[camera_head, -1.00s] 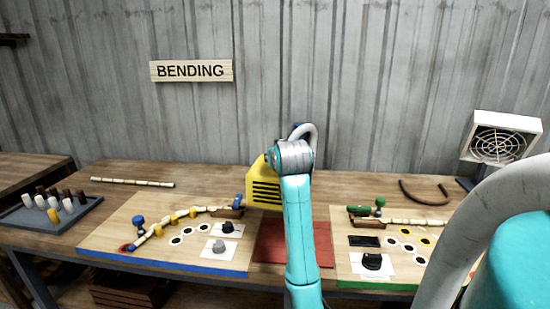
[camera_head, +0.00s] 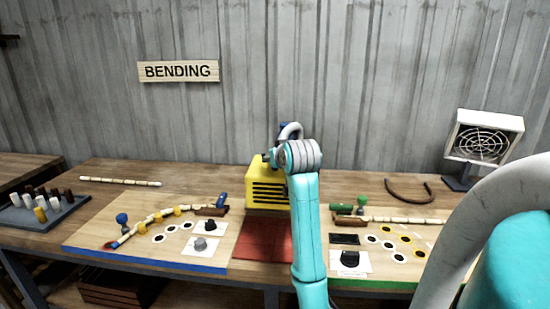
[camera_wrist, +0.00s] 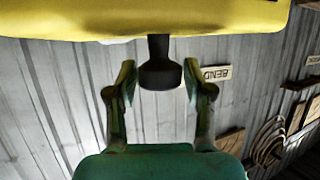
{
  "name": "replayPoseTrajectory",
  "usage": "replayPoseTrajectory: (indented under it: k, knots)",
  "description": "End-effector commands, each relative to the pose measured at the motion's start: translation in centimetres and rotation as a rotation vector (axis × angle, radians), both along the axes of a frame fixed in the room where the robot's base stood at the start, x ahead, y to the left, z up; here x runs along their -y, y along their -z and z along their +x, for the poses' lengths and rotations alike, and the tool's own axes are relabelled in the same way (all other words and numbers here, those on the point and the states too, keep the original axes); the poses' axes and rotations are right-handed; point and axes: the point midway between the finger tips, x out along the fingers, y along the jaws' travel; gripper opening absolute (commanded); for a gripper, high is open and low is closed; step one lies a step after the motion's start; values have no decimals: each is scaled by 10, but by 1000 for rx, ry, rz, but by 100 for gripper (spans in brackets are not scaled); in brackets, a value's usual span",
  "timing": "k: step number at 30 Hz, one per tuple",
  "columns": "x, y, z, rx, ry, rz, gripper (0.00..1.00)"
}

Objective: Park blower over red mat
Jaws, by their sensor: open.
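The blower (camera_head: 268,186) is a yellow box with dark slots on its front. It stands at the back edge of the red mat (camera_head: 263,241), partly behind my arm. In the wrist view the yellow body (camera_wrist: 150,18) fills the top, and a black post with a wider end (camera_wrist: 160,68) hangs down from it. My gripper (camera_wrist: 158,84) is open, with one finger on each side of that black part and a gap on both sides. In the head view my gripper is hidden behind my arm and the blower.
A blue-edged board (camera_head: 140,232) with pegs and a rattan piece lies left of the mat. A green-edged board (camera_head: 385,262) lies right. A peg tray (camera_head: 45,215) is far left, a fan (camera_head: 482,140) at back right. A curved dark rod (camera_head: 408,192) lies behind the right board.

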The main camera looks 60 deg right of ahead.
Motion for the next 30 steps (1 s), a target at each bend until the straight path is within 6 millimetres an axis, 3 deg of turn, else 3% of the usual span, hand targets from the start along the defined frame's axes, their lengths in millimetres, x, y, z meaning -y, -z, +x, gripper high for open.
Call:
replayPoseTrajectory:
  k: [14,30]
  knots:
    - [-7,-5,-7,1,1,-2,65]
    - [-73,-41,-64,1,0,-3,65]
